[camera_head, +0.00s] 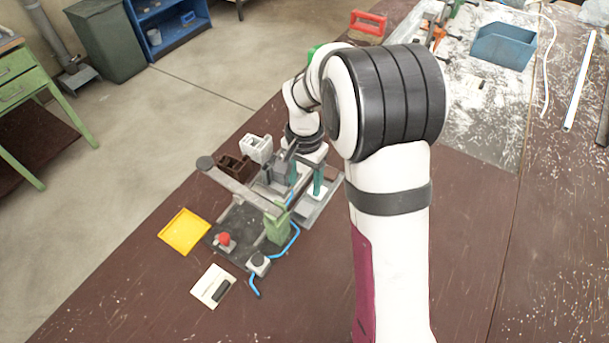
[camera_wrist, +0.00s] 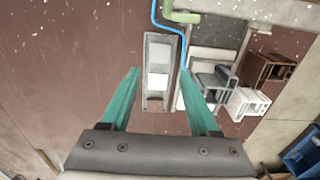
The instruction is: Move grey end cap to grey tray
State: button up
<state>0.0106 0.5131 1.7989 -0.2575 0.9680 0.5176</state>
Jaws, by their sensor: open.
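My gripper (camera_wrist: 161,74) is open, its two teal fingers apart with nothing between the tips. In the head view my gripper (camera_head: 306,183) points down at the far right end of the clamp fixture. A long, narrow grey tray-like piece (camera_wrist: 149,70) lies below and ahead of the fingers in the wrist view. A pale grey block (camera_wrist: 158,81) shows in its middle; I cannot tell whether this is the end cap. In the head view the arm and fingers partly hide this area.
A white holder (camera_head: 257,148) and brown holder (camera_head: 232,165) stand left of my gripper. A metal bar (camera_head: 235,188), red knob (camera_head: 225,239) and blue hose (camera_head: 292,243) are in front.

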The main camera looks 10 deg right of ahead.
jog(key=s+a+r+n+y, duration=0.1)
jog(key=s+r, duration=0.4)
jog(key=s, duration=0.8)
jog(key=s+a+r+n, duration=0.2)
jog(key=s+r, duration=0.3)
jog(key=s, duration=0.9)
jog(key=shift+a+r+y, duration=0.15)
jog(key=shift+a+y, duration=0.25)
jog(key=shift+a, duration=0.05)
